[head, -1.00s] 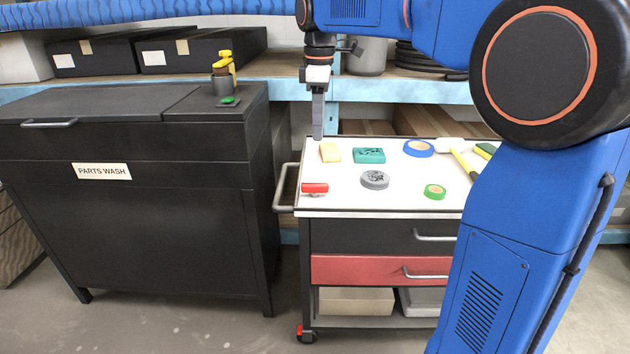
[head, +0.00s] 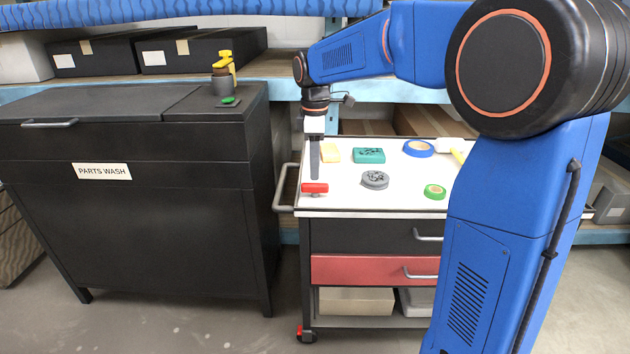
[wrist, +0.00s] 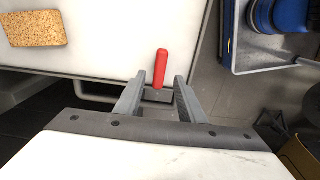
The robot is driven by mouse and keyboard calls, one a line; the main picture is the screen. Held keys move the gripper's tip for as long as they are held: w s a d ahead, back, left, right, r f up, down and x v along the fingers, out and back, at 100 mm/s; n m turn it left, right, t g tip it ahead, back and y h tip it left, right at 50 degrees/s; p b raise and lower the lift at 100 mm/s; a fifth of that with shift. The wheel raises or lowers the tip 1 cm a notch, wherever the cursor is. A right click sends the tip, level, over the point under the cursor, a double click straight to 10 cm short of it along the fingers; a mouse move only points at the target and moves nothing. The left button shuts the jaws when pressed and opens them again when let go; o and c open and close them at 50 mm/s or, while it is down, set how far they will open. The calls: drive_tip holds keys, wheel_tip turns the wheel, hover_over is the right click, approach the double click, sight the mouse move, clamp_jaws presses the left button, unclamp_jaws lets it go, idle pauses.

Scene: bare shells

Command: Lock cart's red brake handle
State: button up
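The red brake handle (head: 315,188) is a short bar at the near left corner of the cart's white top (head: 340,200). In the wrist view the red handle (wrist: 161,62) stretches away from a grey block. My gripper (head: 315,176) points down just above the handle in the head view. In the wrist view my gripper (wrist: 160,78) is open, with one finger on each side of the handle's near end. Neither finger visibly touches it. The exact height gap is hard to tell.
On the cart top lie a sponge (head: 331,153), a teal box (head: 369,155), a grey round part (head: 375,180), and blue (head: 418,148) and green (head: 435,191) rings. The black parts washer (head: 150,225) stands left of the cart, beside its side rail (head: 284,190).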

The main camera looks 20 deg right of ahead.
sight(315, 184)
drive_tip(key=shift+f, duration=2.65)
clamp_jaws()
